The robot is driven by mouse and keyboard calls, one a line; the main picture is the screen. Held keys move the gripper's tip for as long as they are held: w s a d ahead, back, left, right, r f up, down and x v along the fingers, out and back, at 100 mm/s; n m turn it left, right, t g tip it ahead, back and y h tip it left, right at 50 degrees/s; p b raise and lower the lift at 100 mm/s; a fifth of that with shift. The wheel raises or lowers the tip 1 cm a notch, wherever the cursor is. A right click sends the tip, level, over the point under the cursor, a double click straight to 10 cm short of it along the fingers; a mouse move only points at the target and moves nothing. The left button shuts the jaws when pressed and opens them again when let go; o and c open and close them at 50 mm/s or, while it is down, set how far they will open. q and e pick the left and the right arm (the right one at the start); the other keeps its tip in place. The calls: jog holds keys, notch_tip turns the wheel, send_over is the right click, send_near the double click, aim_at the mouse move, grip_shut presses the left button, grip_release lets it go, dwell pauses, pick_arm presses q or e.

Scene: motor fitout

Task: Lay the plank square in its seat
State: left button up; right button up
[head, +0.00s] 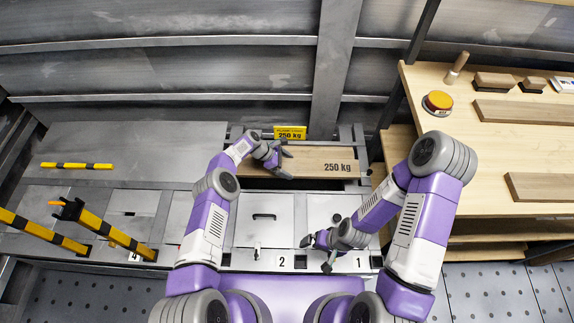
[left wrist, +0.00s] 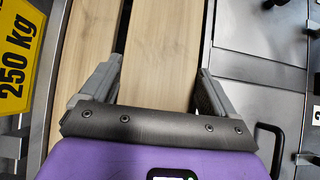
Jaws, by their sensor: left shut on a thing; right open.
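The plank (head: 312,167) is pale wood marked "250 kg" at its right end. It lies below the yellow "250 kg" sign (head: 290,132), among grey metal framing. My left gripper (head: 286,164) is shut on it near its left part. In the left wrist view the fingers straddle a wooden strip (left wrist: 165,50), with a dark seam and a second wooden strip (left wrist: 93,40) beside it on the sign's side. Whether the plank sits fully down in its seat I cannot tell. My right gripper (head: 318,256) is open and empty over the drawer fronts.
Grey drawers marked 2 (head: 264,220) and 1 lie in front of the plank. Yellow-black striped bars (head: 115,235) stand at the left. The grey top (head: 120,140) at left is mostly clear.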

pick_arm(q)
jog(key=shift+r, duration=0.1)
jog(key=o, duration=1.2)
jog(key=p+v, duration=0.3)
jog(key=v, duration=0.3)
jog(key=shift+a+r, duration=0.1)
jog(key=shift+r, duration=0.15)
jog(key=shift+a+r, duration=0.35)
jog(key=shift+a, duration=0.1)
